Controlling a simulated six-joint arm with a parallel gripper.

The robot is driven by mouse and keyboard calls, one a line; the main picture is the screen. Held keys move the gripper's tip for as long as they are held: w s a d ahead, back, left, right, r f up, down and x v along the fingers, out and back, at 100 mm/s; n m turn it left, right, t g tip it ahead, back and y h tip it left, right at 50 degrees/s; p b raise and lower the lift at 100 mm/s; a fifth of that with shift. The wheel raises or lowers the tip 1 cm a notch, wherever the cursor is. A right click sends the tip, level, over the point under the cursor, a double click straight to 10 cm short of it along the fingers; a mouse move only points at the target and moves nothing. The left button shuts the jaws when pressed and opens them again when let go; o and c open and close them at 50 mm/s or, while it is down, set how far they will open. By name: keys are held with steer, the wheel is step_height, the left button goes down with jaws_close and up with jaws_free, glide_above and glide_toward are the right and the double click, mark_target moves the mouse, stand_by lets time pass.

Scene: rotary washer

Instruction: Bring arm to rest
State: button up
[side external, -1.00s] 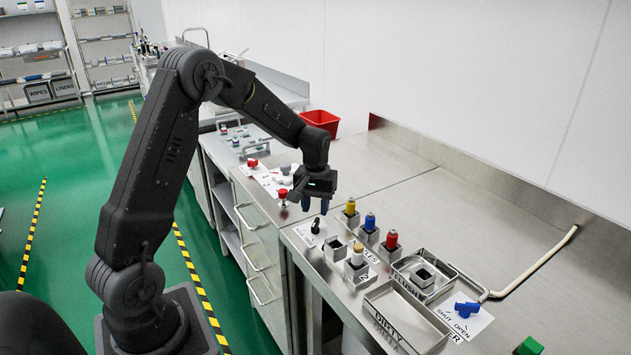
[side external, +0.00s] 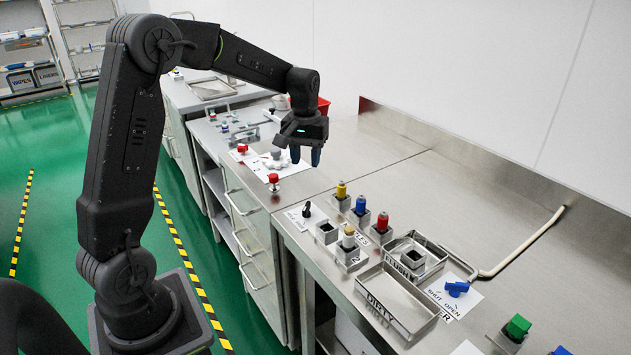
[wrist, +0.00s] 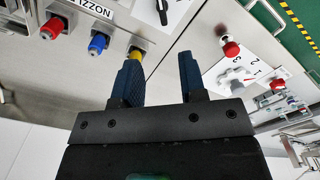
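My gripper (side external: 306,156) hangs above the steel bench with its fingers pointing down. In the wrist view its two blue fingers (wrist: 160,78) stand apart with nothing between them. In the side view it is behind and left of the yellow-topped nozzle (side external: 341,190), clear of the bench top. The wrist view shows the yellow top (wrist: 136,52) partly hidden behind one finger.
Blue (side external: 361,205) and red (side external: 382,222) nozzles stand in holders beside the yellow one. A DIRTY tray (side external: 397,303), a blue valve handle (side external: 457,288) and a red knob (side external: 273,178) are nearby. The bench's back right is mostly clear.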

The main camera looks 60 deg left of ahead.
steer(key=s+d+r+m+t, duration=0.2)
steer(key=s+d+r, duration=0.3)
steer(key=d+r, duration=0.15)
steer(key=s+d+m+t, duration=0.1)
steer(key=s+d+m, duration=0.2)
steer(key=s+d, duration=0.2)
steer(key=s+d+r+m+t, duration=0.1)
steer(key=s+d, duration=0.5)
steer(key=s, duration=0.6)
steer(key=shift+d+m+t, duration=0.15)
steer(key=shift+m+t, duration=0.55)
steer(key=shift+m, duration=0.3)
